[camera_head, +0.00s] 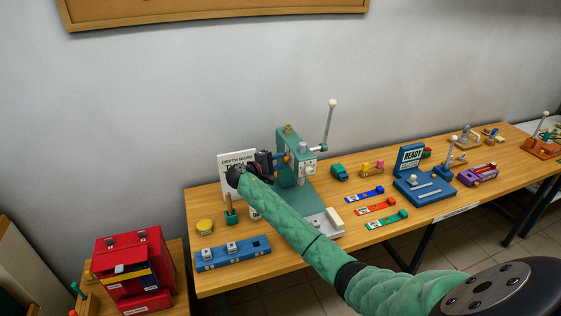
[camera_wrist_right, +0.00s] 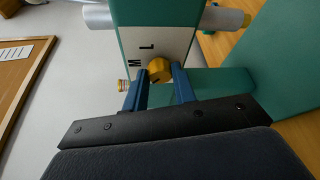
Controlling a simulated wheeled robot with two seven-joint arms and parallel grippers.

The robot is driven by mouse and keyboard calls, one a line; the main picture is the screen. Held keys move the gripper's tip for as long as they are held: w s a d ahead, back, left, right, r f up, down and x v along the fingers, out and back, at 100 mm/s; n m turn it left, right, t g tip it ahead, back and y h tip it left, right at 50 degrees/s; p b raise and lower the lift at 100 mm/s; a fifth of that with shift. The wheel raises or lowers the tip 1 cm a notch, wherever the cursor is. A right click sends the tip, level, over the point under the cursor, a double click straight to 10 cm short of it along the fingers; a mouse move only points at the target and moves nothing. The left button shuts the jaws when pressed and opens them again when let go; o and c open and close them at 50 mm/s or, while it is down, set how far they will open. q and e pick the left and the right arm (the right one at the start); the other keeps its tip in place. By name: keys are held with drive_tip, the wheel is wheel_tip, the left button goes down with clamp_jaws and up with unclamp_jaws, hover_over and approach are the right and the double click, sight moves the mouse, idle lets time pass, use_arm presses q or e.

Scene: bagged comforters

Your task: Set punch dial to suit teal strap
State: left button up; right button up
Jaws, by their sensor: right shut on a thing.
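The teal punch press (camera_head: 287,178) stands on the wooden table. Its yellow dial (camera_wrist_right: 159,69) sits on a pale plate marked M and L in the right wrist view. A small dark mark shows on the dial's lower part; which letter it indicates I cannot tell. My right gripper (camera_head: 273,159) reaches the press's left side; its blue fingers (camera_wrist_right: 160,85) are shut on the dial, one on each side. The teal strap (camera_head: 386,220) lies on the table, nearest the front of three straps, below the red strap (camera_head: 375,206) and blue strap (camera_head: 364,194). My left gripper is out of view.
A depth mark sign (camera_head: 228,161) stands behind my right gripper, partly hidden. A blue block (camera_head: 232,256) lies at the front left. The press's lever (camera_head: 328,126) rises at its right. A blue READY stand (camera_head: 425,188) sits farther right. A red case (camera_head: 128,258) stands lower left.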

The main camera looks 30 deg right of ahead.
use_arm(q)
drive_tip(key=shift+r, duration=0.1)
use_arm(e)
drive_tip(key=shift+n+y, duration=0.4)
drive_tip(key=shift+n, duration=0.4)
drive_tip(key=o, duration=1)
use_arm(q)
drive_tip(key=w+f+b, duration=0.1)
drive_tip(key=b, duration=0.1)
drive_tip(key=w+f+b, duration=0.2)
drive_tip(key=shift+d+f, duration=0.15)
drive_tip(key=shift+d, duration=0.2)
use_arm(e)
drive_tip(key=w+v, duration=0.1)
drive_tip(key=v, duration=0.6)
drive_tip(key=shift+s+a, duration=0.35)
drive_tip(key=shift+a, duration=0.1)
